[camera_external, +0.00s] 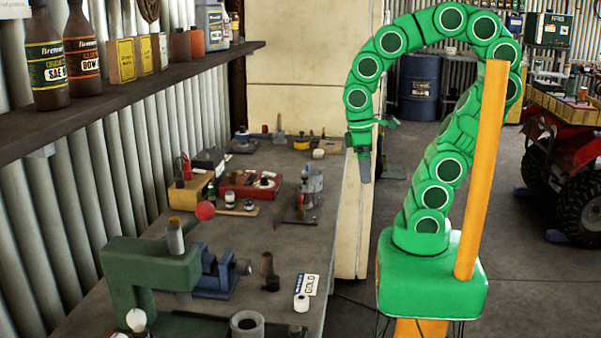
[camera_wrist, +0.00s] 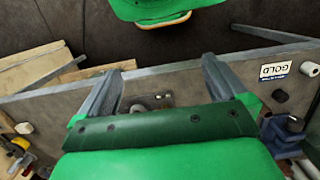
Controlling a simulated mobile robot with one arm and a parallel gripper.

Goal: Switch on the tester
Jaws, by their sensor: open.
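I cannot tell for sure which thing is the tester. A red tray-like unit (camera_external: 250,184) with small dark and light parts on it lies on the workbench in the external view. A yellow box (camera_external: 190,192) with dark and red parts stands to its left. No switch can be made out on either. My gripper (camera_external: 364,168) hangs pointing down by the bench's right edge, apart from these things. In the wrist view my gripper (camera_wrist: 158,88) is open, with nothing held between its fingers. A small grey metal part shows behind the fingers, partly hidden.
The workbench (camera_external: 325,225) also carries a green press (camera_external: 150,265), a blue vise (camera_external: 212,275), a grey metal device (camera_external: 303,195) and a GOLD card (camera_external: 307,284). A shelf (camera_external: 120,105) with bottles overhangs the left. The floor at right is open, before a red quad (camera_external: 565,150).

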